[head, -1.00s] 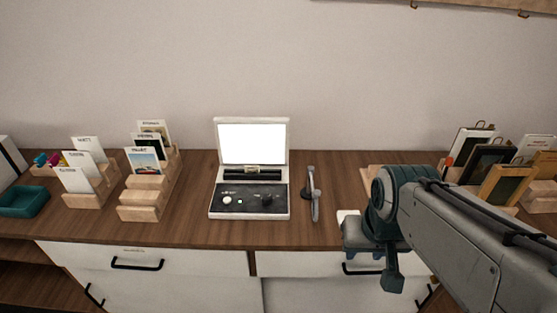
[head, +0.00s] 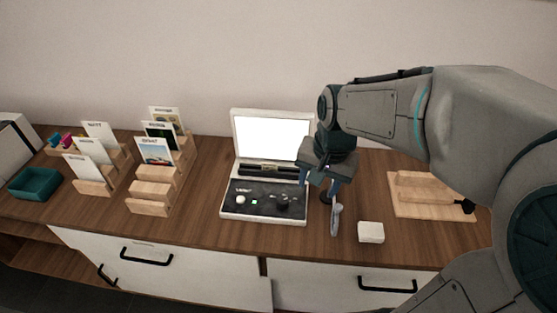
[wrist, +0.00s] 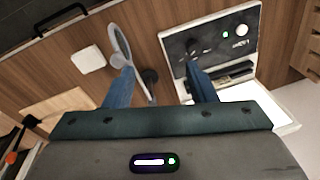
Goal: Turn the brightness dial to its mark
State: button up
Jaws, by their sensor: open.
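A white light box (head: 226,210) with a lit screen (head: 270,137) stands open on the wooden counter. Its black control panel (head: 262,212) has a white knob (head: 241,199) at left, a small green light (head: 255,202) and a black dial (head: 283,205) at right. The panel also shows in the wrist view (wrist: 215,35), with the white knob (wrist: 243,30) and the black dial (wrist: 193,47). The labels and mark are too small to read. My gripper (head: 323,187) is open and empty, above the counter at the box's right edge. One finger overlaps the panel's edge in the wrist view.
A magnifier-like tool on a dark stand (head: 336,218) is just right of the box, below my gripper. A white block (head: 371,232) and a wooden board (head: 430,207) lie farther right. Card racks (head: 150,195) and a teal tray (head: 35,185) stand left.

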aim_at(283, 200)
jog(key=w+a+f+m+g+p, duration=0.1)
jog(key=w+a+f+m+p, duration=0.25)
jog(key=w+a+m, duration=0.5)
jog(key=f, duration=0.4)
jog(key=w+d+f+n, duration=0.1)
jog(key=f, duration=0.4)
jog(key=d+f+n+b, duration=0.1)
jog(key=f, duration=0.4)
jog(key=shift+w+h, duration=0.35)
jog(key=shift+h, duration=0.05)
jog(key=c, duration=1)
